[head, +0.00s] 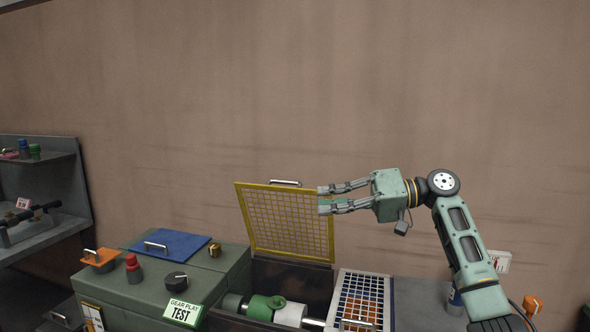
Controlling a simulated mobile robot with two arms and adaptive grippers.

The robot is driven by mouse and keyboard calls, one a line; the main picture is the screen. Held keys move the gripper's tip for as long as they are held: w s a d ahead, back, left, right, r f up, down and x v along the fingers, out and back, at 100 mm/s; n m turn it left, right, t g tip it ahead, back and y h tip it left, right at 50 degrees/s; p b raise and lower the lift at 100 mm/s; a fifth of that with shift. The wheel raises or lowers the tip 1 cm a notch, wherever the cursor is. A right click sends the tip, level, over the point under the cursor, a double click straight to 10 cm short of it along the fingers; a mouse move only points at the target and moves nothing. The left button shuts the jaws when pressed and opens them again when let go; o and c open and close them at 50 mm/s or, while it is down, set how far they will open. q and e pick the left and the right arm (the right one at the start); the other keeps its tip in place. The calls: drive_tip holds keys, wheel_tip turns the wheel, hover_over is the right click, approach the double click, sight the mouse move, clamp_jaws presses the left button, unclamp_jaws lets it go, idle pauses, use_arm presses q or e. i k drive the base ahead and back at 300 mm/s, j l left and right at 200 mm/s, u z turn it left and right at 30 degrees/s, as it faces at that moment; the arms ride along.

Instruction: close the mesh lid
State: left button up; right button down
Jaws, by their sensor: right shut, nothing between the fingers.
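The mesh lid (286,250) has a yellow frame and a pale grid, with a metal handle (285,183) on its top edge. It stands open, nearly upright, at the back of a dark bin (305,280). My right gripper (320,198) is shut and empty, its fingertips at the upper right corner of the lid. I cannot tell whether they touch the frame or are in front of it. My left gripper is not in view.
A green part (262,307) and a pale cylinder (291,314) lie in the bin. A second mesh cover (362,298) with a white frame lies flat to the right. On the left, a green cabinet (145,290) carries a blue plate (172,243), a knob (176,281) and a red button (132,261).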

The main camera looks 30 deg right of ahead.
sight(238, 186)
drive_tip(key=i+l, duration=1)
